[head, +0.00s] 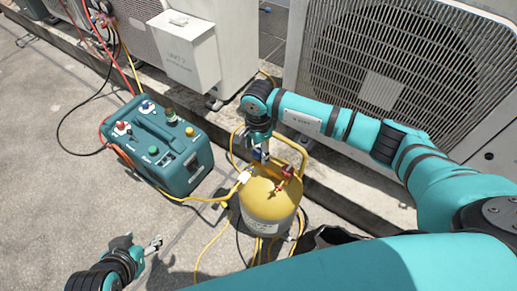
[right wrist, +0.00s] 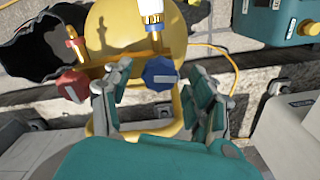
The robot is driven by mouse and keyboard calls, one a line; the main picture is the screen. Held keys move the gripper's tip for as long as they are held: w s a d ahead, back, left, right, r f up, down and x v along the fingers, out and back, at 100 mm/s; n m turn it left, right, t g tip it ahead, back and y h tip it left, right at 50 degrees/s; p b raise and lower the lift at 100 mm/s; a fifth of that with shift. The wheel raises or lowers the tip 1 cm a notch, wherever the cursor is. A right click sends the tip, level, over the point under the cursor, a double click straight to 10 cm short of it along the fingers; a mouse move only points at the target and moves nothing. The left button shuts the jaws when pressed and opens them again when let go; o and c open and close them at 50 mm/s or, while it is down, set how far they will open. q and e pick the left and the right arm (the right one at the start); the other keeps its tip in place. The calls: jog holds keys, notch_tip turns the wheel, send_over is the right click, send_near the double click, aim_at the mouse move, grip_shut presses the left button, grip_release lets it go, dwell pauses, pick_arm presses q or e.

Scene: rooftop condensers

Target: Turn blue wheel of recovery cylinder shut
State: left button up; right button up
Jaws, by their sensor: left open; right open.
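The recovery cylinder (head: 268,205) is yellow with a grey lower part and stands upright on the roof floor. Its blue wheel (right wrist: 160,74) shows between the fingers of my right gripper (right wrist: 158,88), which is open around it; contact cannot be told. In the head view the blue wheel (head: 258,155) is partly hidden under my right gripper (head: 262,142). The red wheel (right wrist: 72,85) sits left of the fingers in the right wrist view and also shows in the head view (head: 287,171). My left gripper (head: 142,246) is open and empty, low over the floor.
A teal recovery machine (head: 160,148) stands left of the cylinder, with yellow and black hoses running around it. Condenser units (head: 400,65) stand behind on a concrete kerb (head: 345,200). A dark bag (right wrist: 35,50) lies beside the cylinder.

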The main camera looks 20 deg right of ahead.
jog(key=shift+c, duration=0.2)
jog(key=c, duration=1.1)
pick_arm(q)
jog(key=shift+s, duration=0.1)
pick_arm(e)
jog(key=m+p, duration=0.1)
jog(key=m, duration=0.4)
jog(key=shift+r, duration=0.1)
pick_arm(q)
jog(key=s+a+g+p, duration=0.2)
jog(key=s+g, duration=0.1)
jog(key=s, duration=0.3)
pick_arm(e)
jog(key=m, duration=0.5)
jog(key=shift+m, duration=0.3)
jog(key=m+p, duration=0.2)
jog(key=m, duration=0.1)
jog(key=shift+m, duration=0.3)
pick_arm(q)
jog(key=x, duration=0.7)
jog(key=shift+s+f+g+y, duration=0.2)
jog(key=shift+f+g+y, duration=0.1)
jog(key=shift+y, duration=0.1)
pick_arm(e)
jog(key=shift+m, duration=0.8)
